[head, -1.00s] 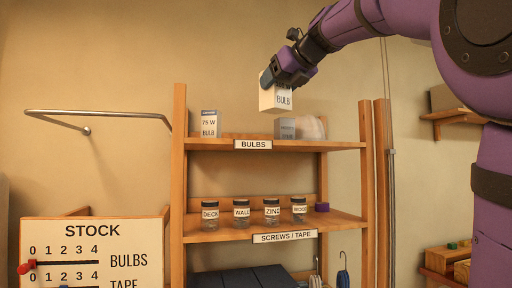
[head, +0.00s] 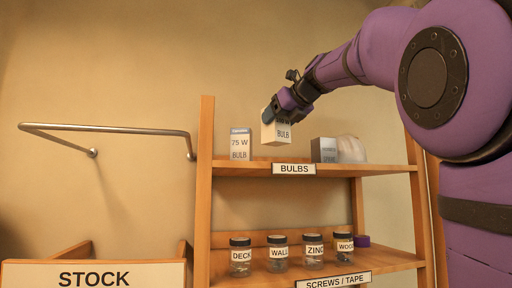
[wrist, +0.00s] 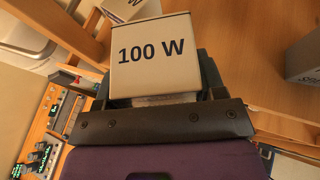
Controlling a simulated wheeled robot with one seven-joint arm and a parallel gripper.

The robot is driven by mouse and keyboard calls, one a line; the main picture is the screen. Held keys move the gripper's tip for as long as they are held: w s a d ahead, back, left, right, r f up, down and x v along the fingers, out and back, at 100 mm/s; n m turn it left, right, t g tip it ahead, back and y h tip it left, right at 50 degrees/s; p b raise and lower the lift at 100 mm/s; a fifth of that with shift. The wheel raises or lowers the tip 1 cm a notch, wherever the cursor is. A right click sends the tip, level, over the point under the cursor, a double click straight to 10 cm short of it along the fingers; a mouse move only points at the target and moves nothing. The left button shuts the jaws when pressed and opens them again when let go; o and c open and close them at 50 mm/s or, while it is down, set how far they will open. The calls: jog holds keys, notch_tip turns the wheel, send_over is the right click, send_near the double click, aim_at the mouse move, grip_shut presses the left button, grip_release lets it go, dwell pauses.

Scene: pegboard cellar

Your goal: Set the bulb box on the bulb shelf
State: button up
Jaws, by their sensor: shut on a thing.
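My gripper (head: 283,112) is shut on a white bulb box (head: 272,132) and holds it just above the top shelf. In the wrist view the bulb box (wrist: 152,55) shows "100 W" on its face, between the dark fingers. The bulb shelf (head: 232,170) is the upper wooden board, with a "BULBS" label (head: 294,169) on its front edge. The held box is over the gap between a standing "75 W" bulb box (head: 240,145) on the left and a grey box (head: 324,150) on the right. I cannot tell whether its bottom touches the shelf.
A round pale object (head: 350,149) sits right of the grey box. The lower shelf holds several jars (head: 279,252) and a purple item (head: 362,241). A metal rail (head: 110,128) juts out at left, above the stock board (head: 95,277).

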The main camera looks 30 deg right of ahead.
jog(key=shift+w+d+f, duration=0.75)
jog(key=shift+w, duration=0.65)
jog(key=shift+w+d+f, duration=0.7)
jog(key=shift+w+d, duration=0.05)
jog(key=shift+w, duration=0.6)
jog(key=shift+w+d+f, duration=0.75)
jog(key=shift+w, duration=0.65)
jog(key=o, duration=1)
jog(key=shift+f, duration=0.1)
jog(key=v, duration=1.2)
